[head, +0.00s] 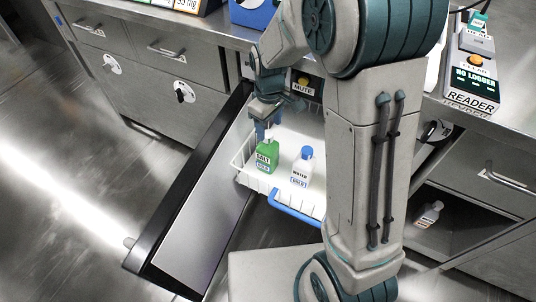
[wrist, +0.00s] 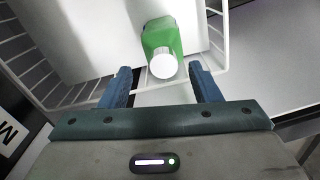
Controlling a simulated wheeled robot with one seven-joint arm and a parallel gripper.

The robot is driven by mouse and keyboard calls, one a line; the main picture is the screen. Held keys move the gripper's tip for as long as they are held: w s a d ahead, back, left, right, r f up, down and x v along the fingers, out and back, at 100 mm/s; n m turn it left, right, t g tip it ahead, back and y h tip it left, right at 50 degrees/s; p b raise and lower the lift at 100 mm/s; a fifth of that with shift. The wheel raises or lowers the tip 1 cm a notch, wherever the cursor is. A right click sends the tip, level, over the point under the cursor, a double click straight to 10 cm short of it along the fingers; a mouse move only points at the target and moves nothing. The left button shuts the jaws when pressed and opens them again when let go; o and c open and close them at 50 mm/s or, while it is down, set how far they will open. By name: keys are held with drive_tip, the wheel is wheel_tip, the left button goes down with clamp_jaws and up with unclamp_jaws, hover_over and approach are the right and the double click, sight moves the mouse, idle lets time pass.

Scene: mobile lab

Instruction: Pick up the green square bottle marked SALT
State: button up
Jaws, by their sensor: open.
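The green square bottle marked SALT (head: 267,156) stands in a white wire basket (head: 245,180). Its white cap faces up in the wrist view, where the bottle (wrist: 161,38) is just ahead of and between the blue fingers. My gripper (head: 267,130) is directly above the bottle in the head view, fingers pointing down. In the wrist view my gripper (wrist: 161,85) is open, with one finger on each side of the cap and no contact visible.
A white bottle marked WATER with a blue cap (head: 302,166) stands right of the SALT bottle in the basket. An open door (head: 200,215) stands left of the basket. A counter with a reader (head: 472,82) is at right. Another bottle (head: 430,214) lies in an open lower compartment.

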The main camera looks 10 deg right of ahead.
sight(268, 134)
drive_tip(key=f+b, duration=0.1)
drive_tip(key=f, duration=0.1)
drive_tip(key=f+b, duration=0.1)
drive_tip(key=f, duration=0.1)
drive_tip(key=shift+s+a+f, duration=0.2)
drive_tip(key=shift+f, duration=0.1)
drive_tip(key=shift+r, duration=0.1)
clamp_jaws()
